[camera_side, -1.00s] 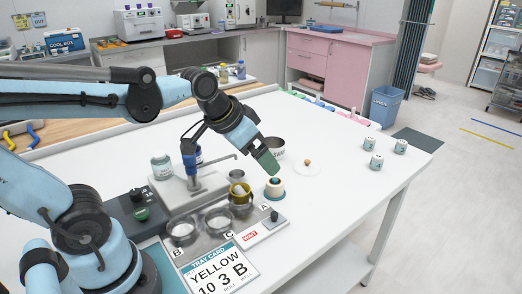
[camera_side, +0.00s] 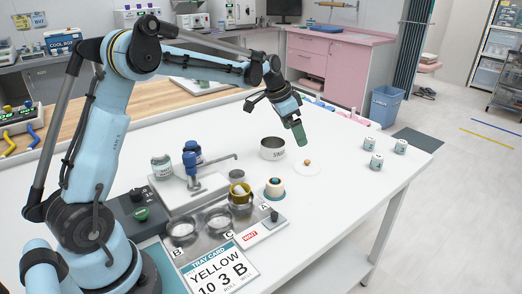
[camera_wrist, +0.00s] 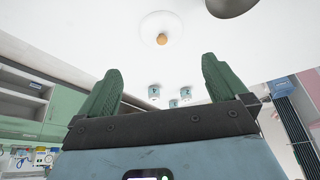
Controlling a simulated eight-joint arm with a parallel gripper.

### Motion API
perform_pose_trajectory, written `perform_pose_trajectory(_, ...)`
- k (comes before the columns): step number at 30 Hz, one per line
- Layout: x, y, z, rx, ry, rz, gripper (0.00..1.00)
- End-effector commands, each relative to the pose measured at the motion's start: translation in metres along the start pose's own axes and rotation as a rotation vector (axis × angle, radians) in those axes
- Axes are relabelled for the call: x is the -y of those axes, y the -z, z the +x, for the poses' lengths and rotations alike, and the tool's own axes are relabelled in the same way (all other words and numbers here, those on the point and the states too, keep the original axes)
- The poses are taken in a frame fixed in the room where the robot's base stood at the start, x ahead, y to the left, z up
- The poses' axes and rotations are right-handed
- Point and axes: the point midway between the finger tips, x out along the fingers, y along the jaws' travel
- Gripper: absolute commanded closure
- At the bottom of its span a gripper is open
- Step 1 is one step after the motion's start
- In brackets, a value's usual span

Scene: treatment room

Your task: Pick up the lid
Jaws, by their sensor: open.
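The lid (camera_side: 312,171) is a thin white disc with a small round wooden-coloured knob in its middle. It lies flat on the white table, right of the grey metal bowl. In the wrist view the lid (camera_wrist: 161,22) is at the top centre, with its knob facing my camera. My gripper (camera_side: 300,141) hangs above the table, behind and slightly left of the lid in the side view. In the wrist view its two green fingers (camera_wrist: 160,68) are wide apart with nothing between them. The knob appears beyond the fingertips, roughly centred between them and apart from them.
The metal bowl (camera_side: 272,155) stands close left of the lid. A cream and teal round piece (camera_side: 274,188) is nearer the tray station (camera_side: 205,226). Three small white jars (camera_side: 376,161) stand to the right. The table between lid and jars is clear.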

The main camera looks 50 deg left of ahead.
Motion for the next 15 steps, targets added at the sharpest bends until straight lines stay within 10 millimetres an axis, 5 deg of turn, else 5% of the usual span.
perform_pose_trajectory(15, 0.004, 0.000, 0.065, 0.002, -0.005, 0.008, 0.00)
